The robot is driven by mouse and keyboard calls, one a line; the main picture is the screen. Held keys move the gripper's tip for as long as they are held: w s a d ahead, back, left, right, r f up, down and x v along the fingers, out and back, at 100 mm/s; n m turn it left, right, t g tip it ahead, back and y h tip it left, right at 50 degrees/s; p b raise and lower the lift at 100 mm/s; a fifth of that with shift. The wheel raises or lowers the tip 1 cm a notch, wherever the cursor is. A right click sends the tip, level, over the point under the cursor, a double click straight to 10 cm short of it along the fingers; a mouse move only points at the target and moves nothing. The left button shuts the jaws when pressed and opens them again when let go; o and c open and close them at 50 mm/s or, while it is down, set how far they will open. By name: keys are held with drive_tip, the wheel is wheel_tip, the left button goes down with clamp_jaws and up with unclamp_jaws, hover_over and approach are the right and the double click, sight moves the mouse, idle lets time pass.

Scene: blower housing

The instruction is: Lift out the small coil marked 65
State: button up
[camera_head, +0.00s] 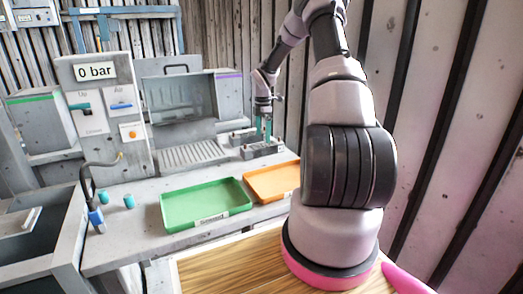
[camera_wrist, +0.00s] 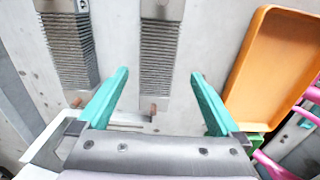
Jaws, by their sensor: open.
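My gripper (camera_wrist: 160,74) is open, with two teal fingers spread apart and nothing held between them. In the wrist view, two grey ribbed pieces that look like coils lie on a pale grey surface. One ribbed piece (camera_wrist: 159,52) lies in line with the gap between my fingers; the other ribbed piece (camera_wrist: 67,50) is to the left, wider and darker. No number 65 can be read on either, so I cannot tell which is marked. In the head view, my gripper (camera_head: 263,127) points down over grey blocks (camera_head: 246,139) at the back of the bench.
An orange tray (camera_head: 270,181) and a green tray (camera_head: 206,203) stand on the bench in front; the orange tray (camera_wrist: 272,62) is right of my fingers. A clear-fronted cabinet (camera_head: 182,97) and a "0 bar" panel (camera_head: 97,72) stand left. Small teal cylinders (camera_head: 129,201) are front left.

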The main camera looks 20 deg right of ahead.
sight(263, 145)
drive_tip(key=f, duration=0.7)
drive_tip(key=shift+w, duration=0.25)
clamp_jaws()
